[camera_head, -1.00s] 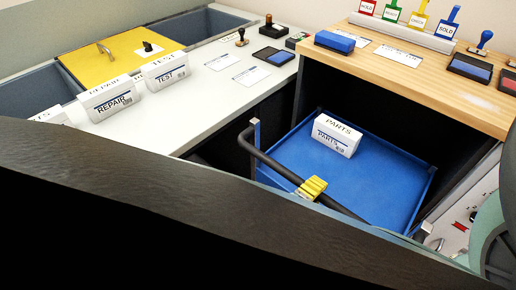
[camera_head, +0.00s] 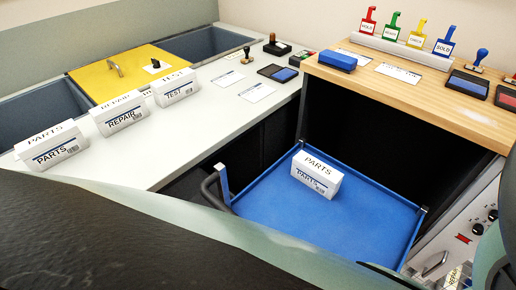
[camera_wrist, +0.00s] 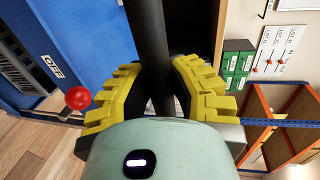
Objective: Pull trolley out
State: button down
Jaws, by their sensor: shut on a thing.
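The blue trolley (camera_head: 270,212) stands largely out from under the wooden-topped desk in the head view, with a dark gap behind it. A white PARTS sign stands on its top. Its dark handle bar (camera_head: 211,190) shows at the near left corner; the rest is hidden behind my arm. In the wrist view my gripper (camera_wrist: 158,88) has its yellow ridged fingers on either side of the dark handle bar (camera_wrist: 147,35), shut on it. The gripper is hidden in the head view.
The wooden desk (camera_head: 400,85) holds stamps, pads and coloured tags. The pale counter (camera_head: 205,120) at left carries PARTS, REPAIR and TEST signs and a yellow lid (camera_head: 105,72). A panel with knobs (camera_head: 470,225) stands close to the trolley's right. The wrist view shows a red ball knob (camera_wrist: 78,97).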

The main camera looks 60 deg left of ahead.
jog(key=c, duration=0.8)
grip_release()
jog(key=shift+c, duration=0.2)
jog(key=shift+s, duration=0.1)
jog(key=v, duration=0.7)
jog(key=shift+s, duration=0.15)
jog(key=shift+r, duration=0.1)
